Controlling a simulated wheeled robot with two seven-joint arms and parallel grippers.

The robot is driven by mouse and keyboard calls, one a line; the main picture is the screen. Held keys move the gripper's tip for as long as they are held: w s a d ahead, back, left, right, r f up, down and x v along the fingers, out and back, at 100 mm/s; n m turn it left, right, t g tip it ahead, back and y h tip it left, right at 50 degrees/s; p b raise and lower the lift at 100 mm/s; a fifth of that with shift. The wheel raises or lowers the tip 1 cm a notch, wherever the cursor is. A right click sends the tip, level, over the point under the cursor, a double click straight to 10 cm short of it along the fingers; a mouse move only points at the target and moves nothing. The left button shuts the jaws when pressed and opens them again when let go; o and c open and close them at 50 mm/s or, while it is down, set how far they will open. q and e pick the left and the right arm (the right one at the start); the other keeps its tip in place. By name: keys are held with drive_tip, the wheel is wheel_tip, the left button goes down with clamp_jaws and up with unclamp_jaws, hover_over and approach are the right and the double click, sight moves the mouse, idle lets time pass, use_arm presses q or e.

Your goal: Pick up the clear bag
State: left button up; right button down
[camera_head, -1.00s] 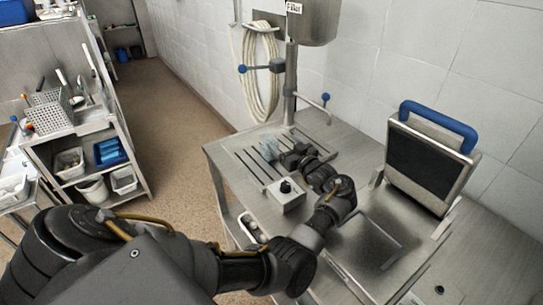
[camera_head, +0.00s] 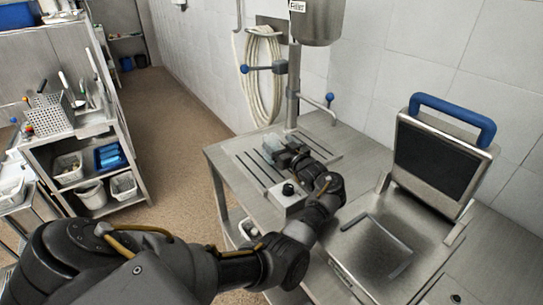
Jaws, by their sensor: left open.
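The clear bag (camera_head: 272,146) is a small, pale, see-through shape on the slotted part of the steel table (camera_head: 222,158). My left gripper (camera_head: 281,152) is open right at the bag, at its near right side. The fingertips are small and dark in the view, and I cannot tell whether they touch the bag or sit around it. The gripper and wrist hide part of the bag. My right gripper is not in view.
A control box with a black knob (camera_head: 289,194) stands just in front of the gripper. A machine with a blue handle (camera_head: 453,112) stands to the right. A steel post (camera_head: 293,85) rises behind the bag. A shelf rack (camera_head: 70,150) with baskets is at left.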

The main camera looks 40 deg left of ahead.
sight(273, 138)
use_arm(q)
drive_tip(key=shift+w+a+r, duration=0.1)
drive_tip(key=shift+a, duration=0.45)
drive_tip(key=b+x, duration=0.2)
drive_tip(key=x, duration=0.1)
drive_tip(key=shift+w+a, duration=0.1)
drive_tip(key=shift+a, duration=0.5)
drive_tip(key=shift+d, duration=0.1)
drive_tip(key=shift+c, duration=1)
drive_tip(key=c, duration=1.3)
